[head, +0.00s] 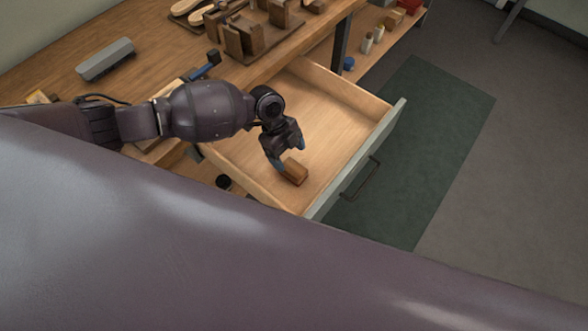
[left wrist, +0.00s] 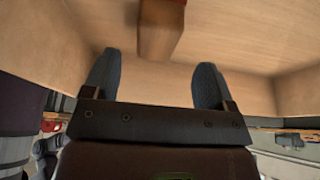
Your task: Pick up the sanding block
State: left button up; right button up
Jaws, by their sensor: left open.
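The sanding block (head: 293,171), a small brown block, lies on the floor of the open drawer (head: 326,112), near its front left corner. In the left wrist view the block (left wrist: 161,28) shows at the top middle, partly cut off by the frame edge. My left gripper (head: 288,157) reaches down into the drawer right at the block. Its two blue-grey fingers (left wrist: 152,85) are spread apart in the left wrist view. The block lies beyond the fingertips, roughly in line with the gap, and no grip on it shows. My right gripper is not in view.
The drawer's walls, with the pale front panel and dark handle (head: 361,179), surround the gripper. The wooden workbench (head: 150,50) holds a grey brush-like block (head: 105,59) and a wooden fixture (head: 246,37). A dark green mat (head: 425,130) lies on the floor.

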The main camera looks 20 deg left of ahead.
aim_at(293, 167)
pick_arm(q)
jog(key=shift+s+d+f, duration=0.1)
jog(key=shift+d+f, duration=0.1)
jog(key=shift+f, duration=0.2)
jog(key=shift+x, duration=2.4)
jog(key=shift+s+a, duration=0.15)
jog(key=shift+c, duration=0.5)
jog(key=c, duration=0.9)
jog(key=shift+r, duration=0.15)
